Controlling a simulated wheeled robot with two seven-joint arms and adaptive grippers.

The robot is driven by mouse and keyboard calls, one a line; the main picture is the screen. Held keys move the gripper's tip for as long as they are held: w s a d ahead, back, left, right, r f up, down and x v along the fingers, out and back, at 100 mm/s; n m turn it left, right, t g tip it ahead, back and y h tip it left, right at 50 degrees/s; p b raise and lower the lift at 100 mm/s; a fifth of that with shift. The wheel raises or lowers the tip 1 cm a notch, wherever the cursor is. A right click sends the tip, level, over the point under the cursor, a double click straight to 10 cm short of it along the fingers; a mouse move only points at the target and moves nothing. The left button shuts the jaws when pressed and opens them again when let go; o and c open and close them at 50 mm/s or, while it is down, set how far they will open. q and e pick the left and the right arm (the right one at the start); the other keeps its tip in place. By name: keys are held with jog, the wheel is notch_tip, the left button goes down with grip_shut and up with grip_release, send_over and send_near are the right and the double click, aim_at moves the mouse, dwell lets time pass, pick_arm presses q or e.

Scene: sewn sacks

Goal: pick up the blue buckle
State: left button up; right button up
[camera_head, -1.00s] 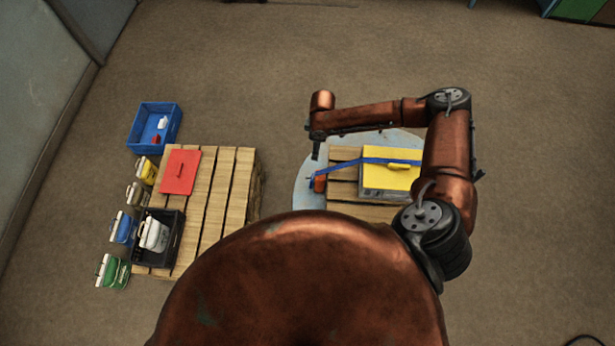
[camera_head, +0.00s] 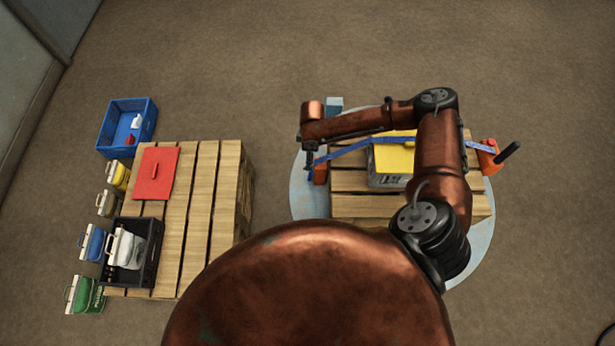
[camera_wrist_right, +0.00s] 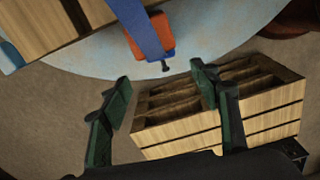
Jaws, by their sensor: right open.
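A blue strap (camera_head: 345,150) runs over the yellow-topped box (camera_head: 395,158) in the head view. Its left end reaches an orange block (camera_head: 320,174) at the platform's edge. In the right wrist view the blue strap end (camera_wrist_right: 143,28) lies over the orange block (camera_wrist_right: 160,40), with a small dark pin below it. I cannot make out a buckle shape apart from this end. My right gripper (camera_wrist_right: 161,88) is open and empty, with the strap end ahead of its fingers and apart from them. My left gripper is not in view.
A round pale platform (camera_head: 304,196) carries the slatted pallet (camera_head: 350,205). An orange ratchet (camera_head: 488,158) with a dark handle is at its right. Another pallet (camera_head: 208,205) at left holds a red sheet (camera_head: 155,175) and black crate (camera_head: 151,232). Floor between them is clear.

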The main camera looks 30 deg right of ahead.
aim_at(310, 173)
jog(key=f+b, duration=0.4)
jog(key=f, duration=0.3)
jog(key=shift+s+f, duration=0.2)
notch_tip(310, 173, down, 2)
jog(key=shift+f+b, duration=0.2)
jog(key=shift+b, duration=0.25)
jog(key=f+b, duration=0.1)
jog(key=f, duration=0.1)
jog(key=f+b, duration=0.1)
jog(key=f, duration=0.2)
jog(key=shift+w+a+f, duration=0.15)
jog(key=shift+w+f, duration=0.05)
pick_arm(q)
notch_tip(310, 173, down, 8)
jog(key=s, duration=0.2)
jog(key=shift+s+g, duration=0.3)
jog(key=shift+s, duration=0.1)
pick_arm(e)
jog(key=shift+r, duration=0.1)
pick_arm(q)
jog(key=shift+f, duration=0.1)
pick_arm(e)
jog(key=shift+c, duration=0.7)
jog(key=c, duration=1.2)
jog(key=shift+c, duration=0.2)
